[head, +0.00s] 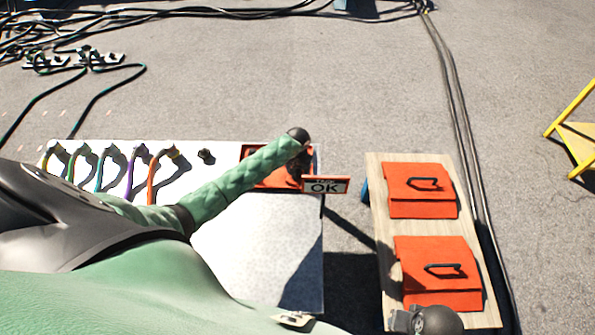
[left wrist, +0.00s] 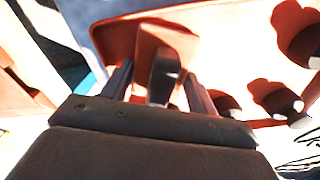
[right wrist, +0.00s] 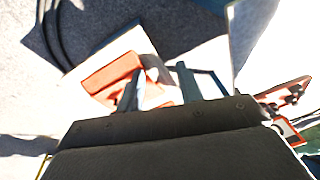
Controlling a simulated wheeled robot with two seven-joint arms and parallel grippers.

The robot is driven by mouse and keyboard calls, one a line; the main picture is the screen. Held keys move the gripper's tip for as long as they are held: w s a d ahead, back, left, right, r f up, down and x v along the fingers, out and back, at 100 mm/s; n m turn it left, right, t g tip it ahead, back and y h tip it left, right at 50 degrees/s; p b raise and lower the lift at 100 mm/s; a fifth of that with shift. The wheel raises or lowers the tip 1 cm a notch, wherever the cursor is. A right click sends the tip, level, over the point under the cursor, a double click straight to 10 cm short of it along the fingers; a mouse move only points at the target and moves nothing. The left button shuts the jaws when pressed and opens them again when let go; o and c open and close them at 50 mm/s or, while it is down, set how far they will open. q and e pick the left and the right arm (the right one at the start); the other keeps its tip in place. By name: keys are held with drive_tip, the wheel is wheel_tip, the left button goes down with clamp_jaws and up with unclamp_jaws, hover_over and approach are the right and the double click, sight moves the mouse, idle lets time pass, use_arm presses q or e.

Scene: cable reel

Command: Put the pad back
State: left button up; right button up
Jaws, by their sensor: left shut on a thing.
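My left arm reaches over the white panel in the head view, and my left gripper (head: 300,165) is at an orange pad (head: 262,182) at the panel's right end, partly hidden by the arm. In the left wrist view my left gripper (left wrist: 160,85) is shut on a black handle (left wrist: 163,78) in front of orange pad surface (left wrist: 165,38). Two more orange pads, far (head: 405,203) and near (head: 415,252), lie on a wooden board, each with a black handle. My right gripper (right wrist: 158,85) is open and appears empty above an orange pad (right wrist: 112,72).
An "OK" sign (head: 325,186) stands beside the panel's orange pad. The white panel (head: 260,225) carries several coloured cables (head: 130,170) at left. The wooden board (head: 383,235) lies right of it, with a gap between. Loose cables run along the floor; a yellow frame (head: 570,125) stands far right.

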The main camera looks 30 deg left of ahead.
use_arm(q)
drive_tip(key=o, duration=0.8)
drive_tip(key=shift+f, duration=0.1)
drive_tip(key=shift+o, duration=0.4)
use_arm(e)
drive_tip(key=shift+s+f, duration=0.1)
drive_tip(key=shift+s, duration=0.1)
use_arm(q)
wheel_tip(320, 180, up, 11)
drive_tip(key=shift+r+b, duration=0.1)
drive_tip(key=shift+b, duration=0.45)
drive_tip(key=shift+r, duration=0.5)
use_arm(e)
drive_tip(key=shift+s+a+r, duration=0.1)
drive_tip(key=shift+s+r, duration=0.05)
drive_tip(key=shift+r, duration=0.35)
drive_tip(key=shift+s+a+r, duration=0.1)
drive_tip(key=shift+r, duration=0.4)
drive_tip(key=shift+w+d+r, duration=0.1)
